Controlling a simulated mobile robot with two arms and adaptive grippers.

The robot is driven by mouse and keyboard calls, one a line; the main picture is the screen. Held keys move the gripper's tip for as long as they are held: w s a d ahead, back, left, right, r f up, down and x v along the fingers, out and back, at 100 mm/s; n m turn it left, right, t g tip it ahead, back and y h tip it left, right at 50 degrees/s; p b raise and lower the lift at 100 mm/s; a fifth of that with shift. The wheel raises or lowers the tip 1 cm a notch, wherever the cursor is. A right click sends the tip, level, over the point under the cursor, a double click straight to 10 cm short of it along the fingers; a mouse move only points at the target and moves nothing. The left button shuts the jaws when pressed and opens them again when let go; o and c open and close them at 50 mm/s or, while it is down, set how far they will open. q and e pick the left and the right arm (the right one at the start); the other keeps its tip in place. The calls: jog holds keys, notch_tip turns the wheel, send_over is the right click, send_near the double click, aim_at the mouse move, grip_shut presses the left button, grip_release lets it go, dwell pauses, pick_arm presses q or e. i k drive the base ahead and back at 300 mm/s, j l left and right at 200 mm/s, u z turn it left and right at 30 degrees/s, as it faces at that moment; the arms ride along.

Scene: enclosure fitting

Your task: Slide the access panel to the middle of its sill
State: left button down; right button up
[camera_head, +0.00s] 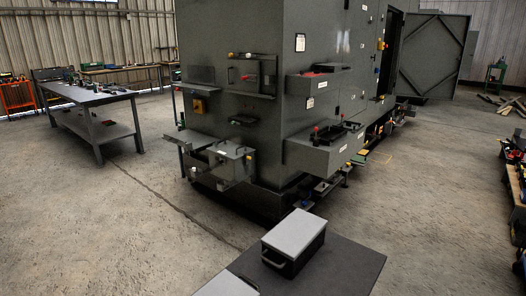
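The large dark grey enclosure (240,40) stands in the middle, one corner towards me. Its left face carries several small fittings and ledges, including a grey plate (201,75) at the upper left and a framed fitting (253,76) beside it. Box-like ledges (325,152) project from its right face. I cannot tell for certain which piece is the access panel or which ledge is its sill; they are too small at this distance. Neither of my grippers is in view.
A braced door (432,55) stands open at the enclosure's far right. A workbench (90,95) with tools is at the left. A grey lidded box with a handle (294,240) sits on a dark surface (345,268) in front. Concrete floor (120,210) is clear at the left.

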aim_at(236, 69)
jog(key=j+z, duration=0.15)
jog(key=j, duration=3.05)
jog(key=i+j, duration=0.25)
jog(key=j, duration=0.15)
jog(key=i+j, duration=0.25)
jog(key=j, duration=0.15)
jog(key=i+j+z, duration=0.1)
jog(key=i+j, duration=0.15)
jog(key=j, duration=0.15)
jog(key=i+j, duration=0.25)
jog(key=j, duration=0.2)
jog(key=i+l+z, duration=0.1)
jog(key=i, duration=1.2)
